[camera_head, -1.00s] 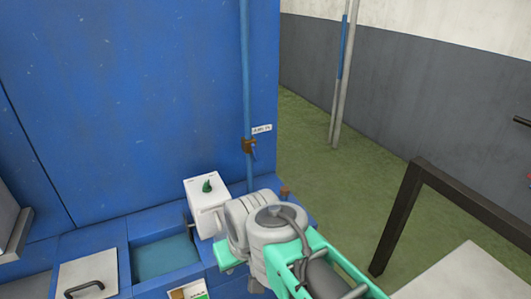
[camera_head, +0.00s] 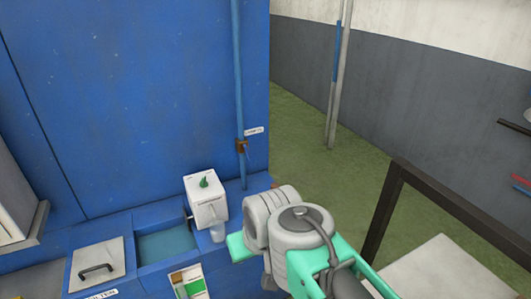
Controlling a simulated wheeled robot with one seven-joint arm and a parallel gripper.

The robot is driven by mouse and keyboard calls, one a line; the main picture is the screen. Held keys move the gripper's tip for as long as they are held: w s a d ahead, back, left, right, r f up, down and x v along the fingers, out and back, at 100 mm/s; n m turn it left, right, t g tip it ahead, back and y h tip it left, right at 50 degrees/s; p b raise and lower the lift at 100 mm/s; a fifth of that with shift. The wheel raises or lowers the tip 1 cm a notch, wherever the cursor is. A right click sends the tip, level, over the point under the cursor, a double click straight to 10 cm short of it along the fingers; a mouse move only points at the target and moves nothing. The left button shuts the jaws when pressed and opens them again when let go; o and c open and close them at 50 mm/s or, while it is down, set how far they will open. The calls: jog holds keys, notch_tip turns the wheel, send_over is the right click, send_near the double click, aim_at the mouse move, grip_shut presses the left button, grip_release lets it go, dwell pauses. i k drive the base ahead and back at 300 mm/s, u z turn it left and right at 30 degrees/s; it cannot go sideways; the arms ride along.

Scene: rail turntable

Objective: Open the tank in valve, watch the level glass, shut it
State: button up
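A small brass-brown valve with a blue lever (camera_head: 241,147) sits on a thin vertical blue pipe (camera_head: 238,80) against the blue wall. A small white label (camera_head: 253,131), too blurred to read surely, is beside it. A pale upright tube with a blue stretch (camera_head: 337,50) stands further back on the right; it may be the level glass, but I cannot be sure. My grey and mint-green arm is in the lower middle, below and right of the valve. My gripper's fingers do not show.
A white box with a green knob (camera_head: 206,183) stands on the blue bench, a pale cup (camera_head: 217,232) at its front. Left are a water basin (camera_head: 166,244) and a handled lid (camera_head: 97,266). A dark frame (camera_head: 388,205) stands right. Green floor (camera_head: 300,130) is open behind.

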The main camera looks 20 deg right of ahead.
aim_at(246, 150)
jog(key=z, duration=0.4)
jog(key=k, duration=1.05)
jog(key=u, duration=0.2)
jog(key=i, duration=0.35)
jog(key=u, duration=0.8)
jog(key=i, duration=1.8)
jog(key=z, duration=0.6)
